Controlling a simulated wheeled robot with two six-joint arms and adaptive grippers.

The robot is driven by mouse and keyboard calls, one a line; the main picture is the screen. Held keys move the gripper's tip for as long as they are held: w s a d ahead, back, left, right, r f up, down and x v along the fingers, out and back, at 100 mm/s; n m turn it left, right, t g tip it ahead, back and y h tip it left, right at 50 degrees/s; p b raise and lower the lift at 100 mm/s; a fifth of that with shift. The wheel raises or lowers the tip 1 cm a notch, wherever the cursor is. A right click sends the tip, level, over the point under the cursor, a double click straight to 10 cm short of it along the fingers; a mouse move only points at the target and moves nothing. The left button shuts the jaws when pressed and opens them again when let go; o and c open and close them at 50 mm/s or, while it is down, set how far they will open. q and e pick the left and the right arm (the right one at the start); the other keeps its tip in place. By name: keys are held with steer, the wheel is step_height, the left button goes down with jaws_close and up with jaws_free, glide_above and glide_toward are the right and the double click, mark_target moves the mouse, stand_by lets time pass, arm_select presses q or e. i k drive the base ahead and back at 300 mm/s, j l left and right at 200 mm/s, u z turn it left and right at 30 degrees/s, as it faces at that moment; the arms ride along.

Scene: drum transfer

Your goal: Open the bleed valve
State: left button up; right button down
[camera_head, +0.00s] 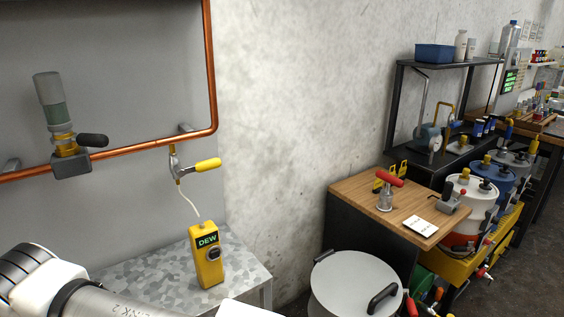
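A small valve (174,165) with a yellow lever (207,164) hangs under the copper pipe (150,144). The lever points right and slightly up, crosswise to the drop line. A thin white tube (188,200) runs from below this valve down towards a yellow "DEW" meter (207,258) standing on a metal table. A second valve (71,163) with a black handle and a grey-green cylinder on top sits on the pipe at left. No label shows which is the bleed valve. Links of my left arm enter at lower left; neither gripper is in view.
The speckled metal table (140,275) has bare space left of the meter. A grey drum lid (345,285) with a black handle and a wooden-topped bench (355,195) stand to the right. Several drums and a black shelf (450,64) lie beyond.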

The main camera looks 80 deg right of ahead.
mark_target(212, 164)
steer(key=z, duration=0.5)
steer(key=l+z, duration=0.1)
steer(key=z, duration=0.85)
steer(key=i+z, duration=0.1)
steer(key=z, duration=0.85)
